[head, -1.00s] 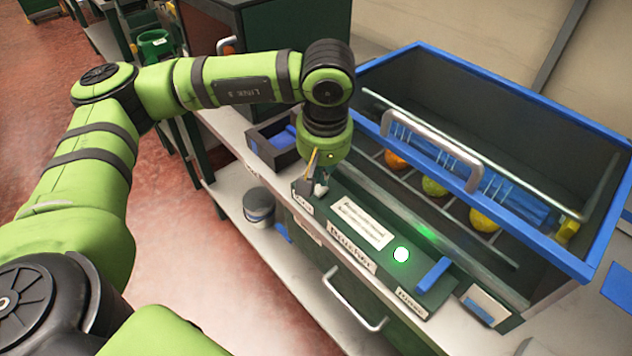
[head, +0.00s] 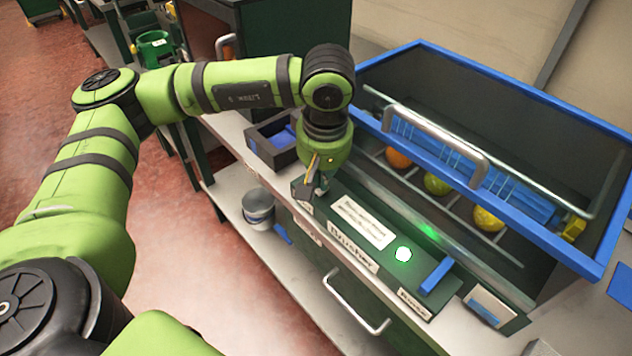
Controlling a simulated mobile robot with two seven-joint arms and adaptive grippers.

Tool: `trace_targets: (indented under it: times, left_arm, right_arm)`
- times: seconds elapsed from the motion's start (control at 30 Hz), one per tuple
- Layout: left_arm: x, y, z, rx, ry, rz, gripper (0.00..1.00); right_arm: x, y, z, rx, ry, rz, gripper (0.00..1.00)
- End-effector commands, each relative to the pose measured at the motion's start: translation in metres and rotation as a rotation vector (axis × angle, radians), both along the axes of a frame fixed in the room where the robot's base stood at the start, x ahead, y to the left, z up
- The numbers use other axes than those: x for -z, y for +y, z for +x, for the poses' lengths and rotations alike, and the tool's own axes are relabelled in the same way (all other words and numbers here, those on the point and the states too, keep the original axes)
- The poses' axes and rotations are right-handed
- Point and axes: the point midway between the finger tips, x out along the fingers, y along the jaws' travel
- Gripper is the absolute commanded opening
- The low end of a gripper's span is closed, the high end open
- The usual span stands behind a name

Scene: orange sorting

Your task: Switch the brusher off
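The brusher (head: 450,68) is a blue-framed bin with an orange, a green and a yellow fruit inside. Its dark green control panel (head: 382,262) faces me, with a "Brusher" label (head: 352,250), a lit white-green round light (head: 403,254) and a blue lever (head: 436,275) at the right end. My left gripper (head: 312,190) points down at the left end of the panel, over a small label. It covers whatever control is there. Its fingers are small and partly hidden, so I cannot tell open from shut. My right gripper is not in view.
A dark tray with blue items (head: 277,140) stands left of the panel. A metal bucket (head: 258,207) sits on the lower shelf. A grey drawer handle (head: 352,305) sticks out below the panel. The bin's front handle (head: 440,140) rises behind the panel.

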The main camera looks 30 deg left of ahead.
Motion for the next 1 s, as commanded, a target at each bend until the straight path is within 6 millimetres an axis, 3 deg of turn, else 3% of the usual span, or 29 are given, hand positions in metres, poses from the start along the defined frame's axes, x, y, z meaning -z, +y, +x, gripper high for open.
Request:
trace_targets:
  times: [0.53, 1.0]
  left_arm:
    - [0.004, 0.0, 0.0, 0.0, 0.0, 0.0, 0.0]
    - [-0.032, 0.0, 0.0, 0.0, -0.001, 0.0, 0.0]
  right_arm:
    - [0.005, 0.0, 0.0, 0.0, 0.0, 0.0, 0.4]
    - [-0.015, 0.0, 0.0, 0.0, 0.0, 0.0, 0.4]
